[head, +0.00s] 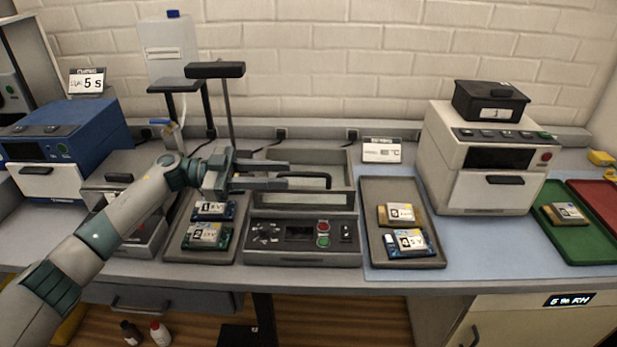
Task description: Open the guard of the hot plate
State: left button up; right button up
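The hot plate (303,232) stands in the middle of the bench, with a dark control panel, a small display and red and green buttons at its front. Its guard (308,199) is a framed, glassy cover behind the panel. It looks lowered, but my gripper hides part of it. A black bar handle (318,178) is on the guard. My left gripper (300,175) reaches in from the left over the guard, its two fingers apart and pointing right near the handle. I cannot tell whether they touch it. My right gripper is not in view.
Trays with labelled boards flank the hot plate: the left tray (205,254) and right tray (408,262). A black-topped stand post (228,105) rises behind my gripper. A white oven (485,165) stands at right, a blue device (65,150) at left. The blue mat (490,260) has free room.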

aim_at(323, 176)
pick_arm(q)
jog(key=shift+r, duration=0.1)
jog(key=shift+d, duration=0.1)
jog(key=d, duration=0.6)
jog(key=shift+b, duration=0.3)
jog(key=shift+d, duration=0.65)
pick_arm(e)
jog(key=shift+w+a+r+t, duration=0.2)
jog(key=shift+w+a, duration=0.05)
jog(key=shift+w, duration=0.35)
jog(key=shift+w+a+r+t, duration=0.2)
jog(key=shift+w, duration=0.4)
pick_arm(q)
grip_shut()
jog(key=shift+s, duration=0.1)
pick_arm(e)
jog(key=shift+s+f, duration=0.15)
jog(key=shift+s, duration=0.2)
